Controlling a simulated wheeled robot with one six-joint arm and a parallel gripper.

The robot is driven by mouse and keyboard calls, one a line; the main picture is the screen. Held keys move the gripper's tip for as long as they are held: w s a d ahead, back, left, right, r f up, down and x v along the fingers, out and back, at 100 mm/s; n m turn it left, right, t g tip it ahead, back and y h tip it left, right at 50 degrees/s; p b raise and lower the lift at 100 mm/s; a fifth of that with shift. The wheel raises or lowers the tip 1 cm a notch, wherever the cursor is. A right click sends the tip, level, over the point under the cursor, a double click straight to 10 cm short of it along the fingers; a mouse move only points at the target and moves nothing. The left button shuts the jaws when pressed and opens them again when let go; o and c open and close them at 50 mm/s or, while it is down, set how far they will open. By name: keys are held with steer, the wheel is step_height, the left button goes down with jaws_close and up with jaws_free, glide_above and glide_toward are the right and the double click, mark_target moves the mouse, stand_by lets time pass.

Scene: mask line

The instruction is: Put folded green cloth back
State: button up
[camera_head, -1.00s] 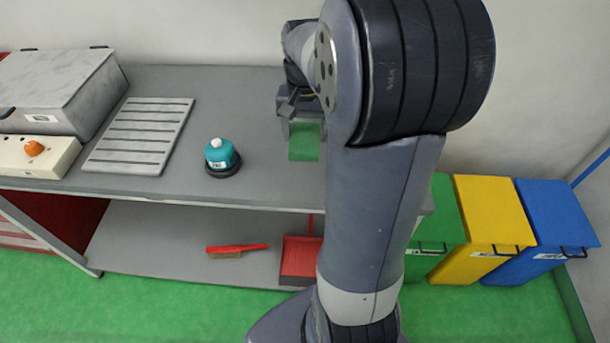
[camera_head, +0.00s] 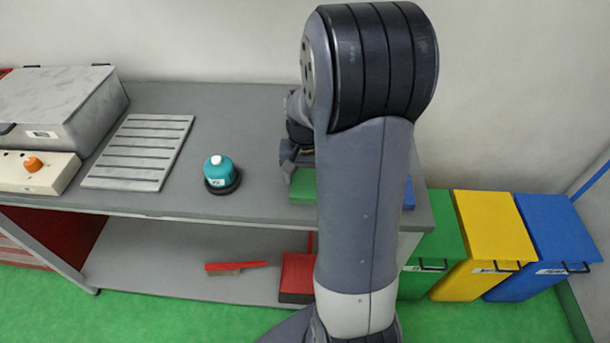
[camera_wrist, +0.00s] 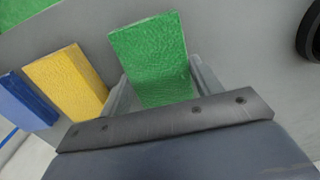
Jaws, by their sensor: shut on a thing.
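My gripper (camera_wrist: 163,88) is shut on the folded green cloth (camera_wrist: 148,50), which sticks out from between its two fingers in the wrist view. In the head view the green cloth (camera_head: 302,187) shows below my gripper (camera_head: 297,160), over the right part of the grey bench, partly hidden by my arm. I cannot tell whether it touches the bench top. In the wrist view a folded yellow cloth (camera_wrist: 68,80) lies left of the green one, with a folded blue cloth (camera_wrist: 27,101) beyond it. In the head view a bit of the blue cloth (camera_head: 408,194) shows right of my arm.
A teal device with a black base (camera_head: 221,173) stands on the grey bench (camera_head: 250,125), left of my gripper. A slatted plate (camera_head: 140,150) lies farther left. Green (camera_head: 440,235), yellow (camera_head: 493,230) and blue (camera_head: 552,230) bins stand right of the bench. Bench top between device and gripper is clear.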

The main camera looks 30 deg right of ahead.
mark_target(305, 179)
steer(key=o, duration=0.9)
steer(key=shift+f, duration=0.1)
steer(key=shift+o, duration=0.2)
step_height(305, 179, up, 12)
steer(key=shift+r, duration=0.2)
